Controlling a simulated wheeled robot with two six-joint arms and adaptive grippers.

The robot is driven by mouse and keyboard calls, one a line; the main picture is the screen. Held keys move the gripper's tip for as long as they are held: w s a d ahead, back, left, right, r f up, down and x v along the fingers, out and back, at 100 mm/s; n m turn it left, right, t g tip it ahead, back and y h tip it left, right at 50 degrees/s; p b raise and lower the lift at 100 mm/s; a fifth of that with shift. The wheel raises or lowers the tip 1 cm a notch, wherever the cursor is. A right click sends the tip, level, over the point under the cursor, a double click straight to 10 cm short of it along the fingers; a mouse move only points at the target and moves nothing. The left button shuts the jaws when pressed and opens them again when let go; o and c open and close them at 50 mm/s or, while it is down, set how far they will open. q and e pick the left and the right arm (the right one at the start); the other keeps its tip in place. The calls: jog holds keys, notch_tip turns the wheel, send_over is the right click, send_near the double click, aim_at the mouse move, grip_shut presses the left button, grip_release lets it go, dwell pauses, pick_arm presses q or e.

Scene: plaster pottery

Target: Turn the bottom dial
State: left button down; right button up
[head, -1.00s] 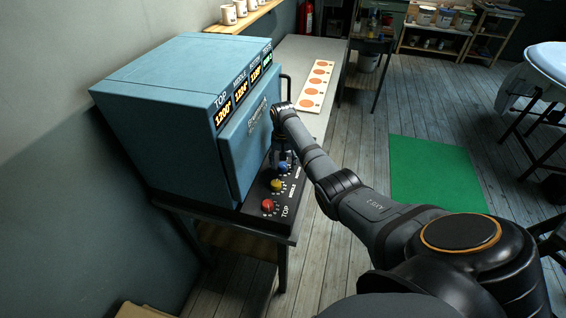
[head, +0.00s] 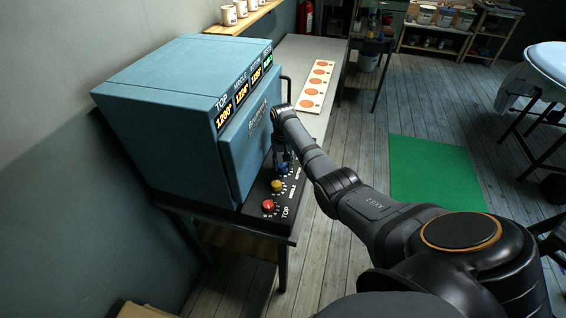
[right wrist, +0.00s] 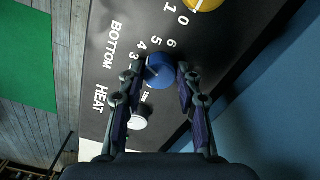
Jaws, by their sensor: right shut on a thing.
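The blue bottom dial (right wrist: 160,72) sits on the black control panel (right wrist: 120,62), beside the printed word BOTTOM in the right wrist view. My right gripper (right wrist: 160,76) has one finger on each side of the dial and is shut on it. In the head view my right gripper (head: 281,160) points down at the panel and partly hides the blue dial. The yellow dial (head: 277,186) and the red dial (head: 268,205) stand nearer, the red one by the word TOP. A white dial (right wrist: 138,122) lies by HEAT, partly behind a finger. My left gripper is not in view.
The blue kiln (head: 160,90) rises right beside the dials, with lit temperature readouts (head: 240,95) on its front. A table with a strip of orange discs (head: 317,88) stands beyond.

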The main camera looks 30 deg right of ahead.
aim_at(283, 166)
jog(key=n+p, duration=0.2)
jog(key=n, duration=0.2)
jog(key=shift+r+n, duration=0.15)
jog(key=shift+n, duration=0.15)
jog(key=shift+n+p, duration=0.55)
jog(key=shift+n, duration=2.05)
jog(key=o, duration=1.1)
jog(key=shift+o, duration=0.2)
notch_tip(283, 166, up, 12)
